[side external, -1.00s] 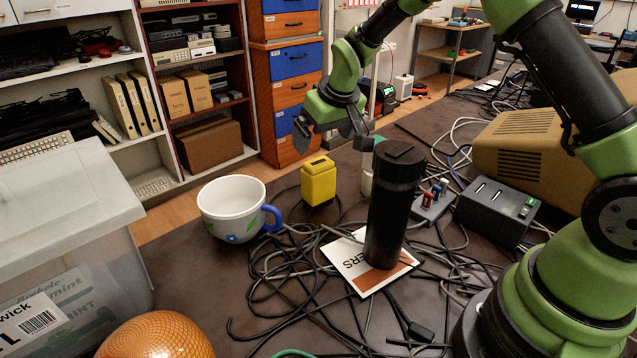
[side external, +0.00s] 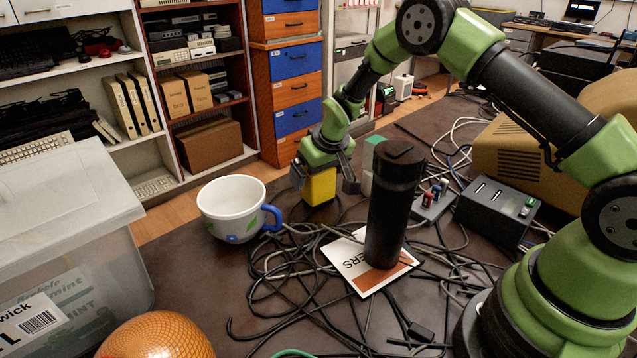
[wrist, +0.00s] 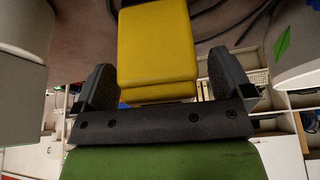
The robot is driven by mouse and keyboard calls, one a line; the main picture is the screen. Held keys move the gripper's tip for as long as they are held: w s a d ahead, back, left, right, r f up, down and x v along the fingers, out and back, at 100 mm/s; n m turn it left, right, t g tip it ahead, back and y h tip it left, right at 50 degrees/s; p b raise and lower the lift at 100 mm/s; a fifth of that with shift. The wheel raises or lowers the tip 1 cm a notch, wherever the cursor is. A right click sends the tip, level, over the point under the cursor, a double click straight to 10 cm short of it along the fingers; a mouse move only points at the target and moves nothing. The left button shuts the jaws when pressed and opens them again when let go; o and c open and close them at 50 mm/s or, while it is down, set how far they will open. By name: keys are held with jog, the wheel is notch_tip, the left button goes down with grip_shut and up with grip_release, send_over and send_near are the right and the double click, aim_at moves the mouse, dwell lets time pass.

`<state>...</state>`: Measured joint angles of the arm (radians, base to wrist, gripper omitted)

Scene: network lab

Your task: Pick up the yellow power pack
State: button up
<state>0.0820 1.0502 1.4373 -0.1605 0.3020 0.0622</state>
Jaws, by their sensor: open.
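The yellow power pack (side external: 320,188) stands upright on the dark table, between the white cup and the black cylinder in the side external view. My gripper (side external: 324,184) is open and lowered over it, with a finger on either side. My gripper and wrist hide the pack's top in that view. In the wrist view the yellow power pack (wrist: 157,45) lies between the two open fingers of my gripper (wrist: 160,85), with a visible gap at each side.
A white cup (side external: 232,205) with a blue handle stands left of the pack. A black cylinder (side external: 390,215) stands on a printed card (side external: 345,262) at right. A white and green object (side external: 371,165) is close behind the cylinder. Tangled black cables (side external: 290,275) cover the table in front.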

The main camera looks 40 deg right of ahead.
jog(key=shift+r, duration=0.1)
jog(key=c, duration=1.2)
